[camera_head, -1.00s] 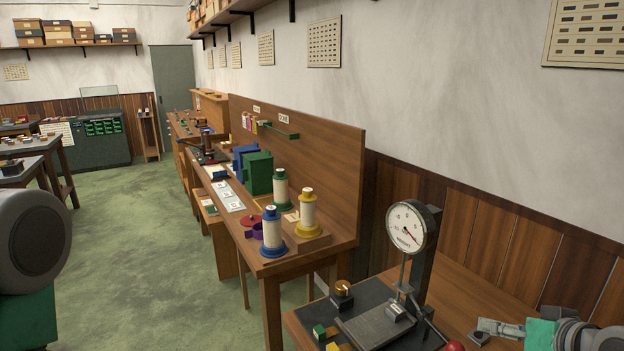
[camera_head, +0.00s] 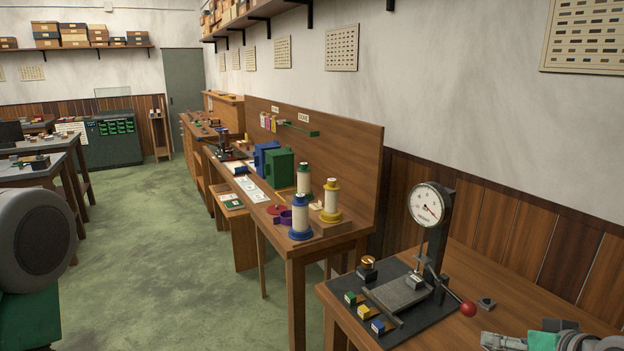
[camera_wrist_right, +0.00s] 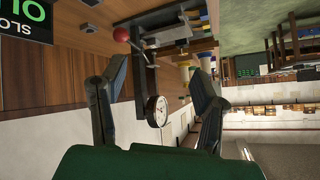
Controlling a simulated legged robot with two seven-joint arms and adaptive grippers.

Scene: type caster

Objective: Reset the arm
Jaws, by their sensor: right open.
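My right gripper (camera_head: 492,340) shows at the bottom right of the head view, over the near wooden table. In the right wrist view its two dark fingers (camera_wrist_right: 155,105) stand wide apart with nothing between them in grasp. The dial gauge press (camera_head: 430,210) with a red ball handle (camera_head: 467,309) stands on that table, apart from the gripper. A grey rounded part of my left arm (camera_head: 40,240) shows at the left edge; the left gripper itself is not seen.
The near table (camera_head: 540,305) carries a dark mat (camera_head: 418,325) with small coloured blocks and a brass-topped knob. A long bench (camera_head: 330,243) with thread spools and green and blue boxes (camera_head: 279,167) runs along the wall. The green floor (camera_head: 160,260) is open on the left.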

